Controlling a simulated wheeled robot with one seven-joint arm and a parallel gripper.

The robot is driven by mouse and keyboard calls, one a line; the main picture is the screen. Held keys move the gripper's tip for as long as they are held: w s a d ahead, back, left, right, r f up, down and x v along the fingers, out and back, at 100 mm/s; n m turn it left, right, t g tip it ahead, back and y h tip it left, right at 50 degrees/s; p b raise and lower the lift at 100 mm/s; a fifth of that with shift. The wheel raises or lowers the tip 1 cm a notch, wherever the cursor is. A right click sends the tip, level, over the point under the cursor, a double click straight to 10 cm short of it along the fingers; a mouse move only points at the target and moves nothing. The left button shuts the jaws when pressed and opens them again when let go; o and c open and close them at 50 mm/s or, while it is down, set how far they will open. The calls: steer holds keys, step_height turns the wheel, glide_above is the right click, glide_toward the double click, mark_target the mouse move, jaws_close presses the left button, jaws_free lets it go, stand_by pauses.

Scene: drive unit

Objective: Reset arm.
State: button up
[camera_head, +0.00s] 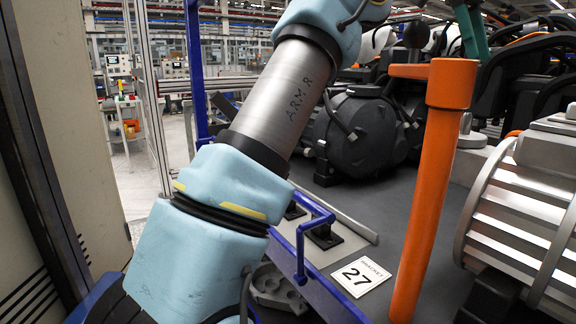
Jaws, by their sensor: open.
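My arm (279,100) crosses the picture from the bottom left to the top edge. It has light blue joint covers and a silver tube marked "ARM R". The arm is raised and bent, and its upper joint leaves the picture at the top. My gripper is not in view, so what its jaws are near cannot be seen.
An orange post (432,190) with a short side arm stands right of my arm. A ribbed silver housing (515,215) is at the right. A blue rail (322,290) and a "27" label (361,277) lie below. A dark round unit (355,130) sits behind; a beige panel (75,110) is left.

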steer(key=w+a+f+n+t, duration=0.2)
steer(key=w+a+f+n, duration=0.5)
steer(key=f+n, duration=0.3)
steer(key=a+f+n+t, duration=0.1)
steer(key=a+f+n, duration=0.3)
steer(key=a+f, duration=0.2)
steer(key=s+a+f+n+y+p, duration=0.1)
steer(key=a+f+n, duration=0.2)
steer(key=a+f, duration=0.3)
steer(key=a+f+n+t, duration=0.1)
steer(key=a+f+n, duration=0.3)
steer(key=a, duration=0.7)
steer(key=shift+s+f+n+t+y+p, duration=0.15)
steer(key=shift+s+f+y, duration=0.05)
steer(key=shift+f, duration=0.4)
steer(key=shift+s+f+n+t+y+p, duration=0.15)
steer(key=shift+f+y, duration=0.05)
steer(key=shift+f, duration=0.35)
steer(key=s+a+f+n, duration=0.6)
steer(key=s+a+f, duration=0.1)
steer(key=s+a, duration=0.3)
steer(key=shift+a+n+t+y, duration=0.3)
steer(key=shift+a+t, duration=0.1)
steer(key=shift+a, duration=0.2)
steer(key=shift+f, duration=0.1)
